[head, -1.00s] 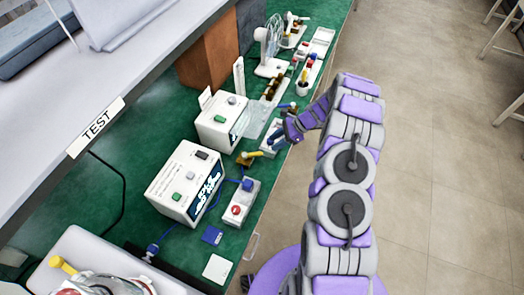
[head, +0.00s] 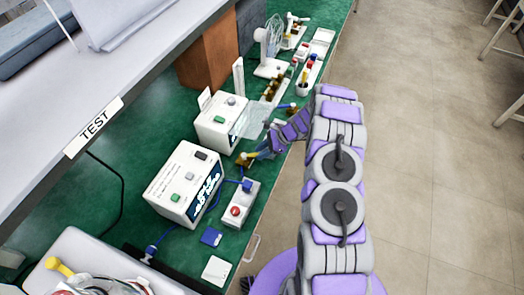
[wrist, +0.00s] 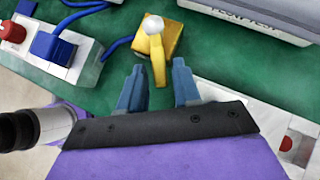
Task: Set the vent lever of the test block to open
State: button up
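The test block is a small brass block (wrist: 172,27) on the green bench top. It carries a yellow vent lever (wrist: 157,62) with a white round knob at its pivot. In the wrist view the lever points down toward my gripper (wrist: 158,83). My gripper is open, with one blue-grey finger on each side of the lever's free end; I cannot tell whether either touches it. In the head view the block (head: 244,160) sits between the white boxes and my gripper (head: 262,150), which partly hides the lever.
A white switch box with a red button (head: 236,211) and blue plug (head: 247,186) stands close by. Two white pump boxes (head: 185,183) (head: 219,119) stand behind. Blue cables (wrist: 117,46) run near the block. Another white unit with a red part (wrist: 287,143) is at the wrist view's lower right.

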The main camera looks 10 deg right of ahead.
grip_shut()
dwell(0.3)
